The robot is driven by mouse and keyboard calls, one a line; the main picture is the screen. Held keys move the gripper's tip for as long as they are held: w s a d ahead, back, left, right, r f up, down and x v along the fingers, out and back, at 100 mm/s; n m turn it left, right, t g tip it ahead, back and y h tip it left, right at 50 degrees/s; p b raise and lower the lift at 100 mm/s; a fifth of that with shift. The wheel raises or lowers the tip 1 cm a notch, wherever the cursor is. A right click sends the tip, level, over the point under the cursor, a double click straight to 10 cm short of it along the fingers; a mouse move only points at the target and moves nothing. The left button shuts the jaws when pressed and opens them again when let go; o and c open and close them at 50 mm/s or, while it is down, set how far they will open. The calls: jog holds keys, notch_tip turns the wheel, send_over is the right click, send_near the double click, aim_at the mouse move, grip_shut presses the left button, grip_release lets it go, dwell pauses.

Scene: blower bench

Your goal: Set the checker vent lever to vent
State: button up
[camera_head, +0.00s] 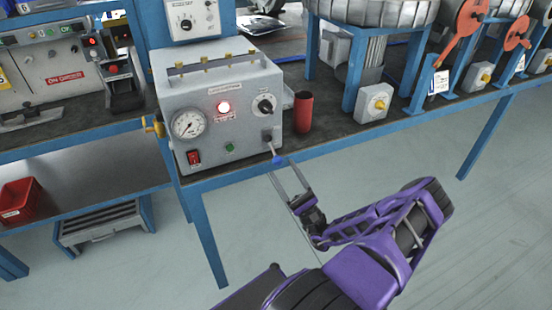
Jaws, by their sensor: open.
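The checker (215,113) is a grey box on the blue-framed bench, with a pressure gauge, a lit red lamp, a black knob and a red switch on its front. Its vent lever (272,148) sits at the lower right of the front and slants down, slightly right, to a blue tip (277,160). My gripper (281,167) is open in front of the checker, its two thin fingers reaching up and left toward the blue tip. The tip shows near the gap between the fingertips. I cannot tell whether they touch it. The lettering by the lever is too small to read.
A red cylinder (303,111) stands on the bench just right of the checker. A yellow valve handle (153,125) juts from its left side. A grey box with a yellow knob (374,102) is farther right. The floor in front of the bench is clear.

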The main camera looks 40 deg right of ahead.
jog(key=a+v, duration=0.1)
jog(key=v, duration=0.9)
jog(key=shift+d, duration=0.45)
jog(key=shift+f, duration=0.1)
